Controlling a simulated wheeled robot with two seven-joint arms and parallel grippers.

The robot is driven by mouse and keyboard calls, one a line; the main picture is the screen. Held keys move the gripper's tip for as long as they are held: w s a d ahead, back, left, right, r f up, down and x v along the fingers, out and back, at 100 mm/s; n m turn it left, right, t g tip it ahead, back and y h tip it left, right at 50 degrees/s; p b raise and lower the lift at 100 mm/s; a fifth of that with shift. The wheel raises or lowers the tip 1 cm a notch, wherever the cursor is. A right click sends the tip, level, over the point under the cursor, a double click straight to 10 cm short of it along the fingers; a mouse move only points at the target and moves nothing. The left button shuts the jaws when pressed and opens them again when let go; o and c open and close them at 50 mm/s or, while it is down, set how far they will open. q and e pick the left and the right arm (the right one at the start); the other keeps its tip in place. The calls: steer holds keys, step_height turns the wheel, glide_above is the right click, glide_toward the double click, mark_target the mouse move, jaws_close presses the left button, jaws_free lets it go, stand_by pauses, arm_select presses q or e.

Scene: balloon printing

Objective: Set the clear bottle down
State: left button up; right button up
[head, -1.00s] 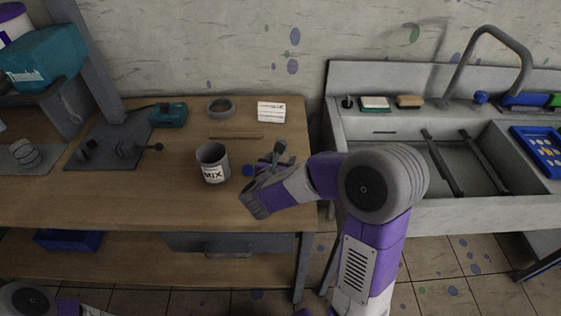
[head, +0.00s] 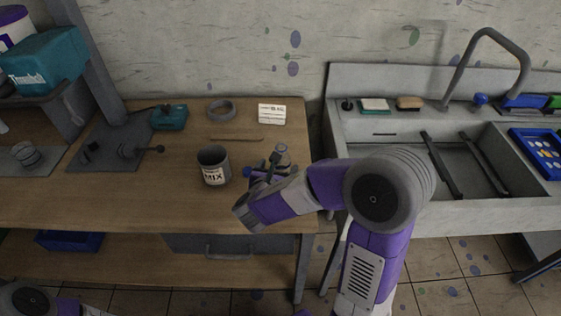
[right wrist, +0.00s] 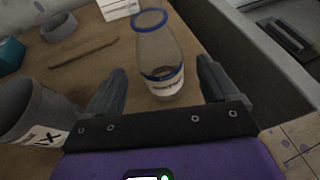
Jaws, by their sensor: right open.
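The clear bottle (right wrist: 163,50) stands upright on the wooden table, with a blue ring at its mouth and a blue-edged label low on its body. In the head view only its upper part (head: 281,152) shows beyond my right gripper (head: 268,172); the rest is hidden. In the right wrist view my right gripper (right wrist: 160,88) is open, one finger on each side of the bottle's lower part, with gaps between. My left gripper is out of view.
A grey MIX cup (head: 213,165) stands left of my right gripper. A thin stick (head: 236,139), a grey ring (head: 221,110) and a white card (head: 272,114) lie behind. The sink (head: 455,165) is to the right, past the table (head: 130,205) edge.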

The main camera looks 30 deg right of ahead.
steer(key=p+v, duration=0.1)
steer(key=v, duration=0.7)
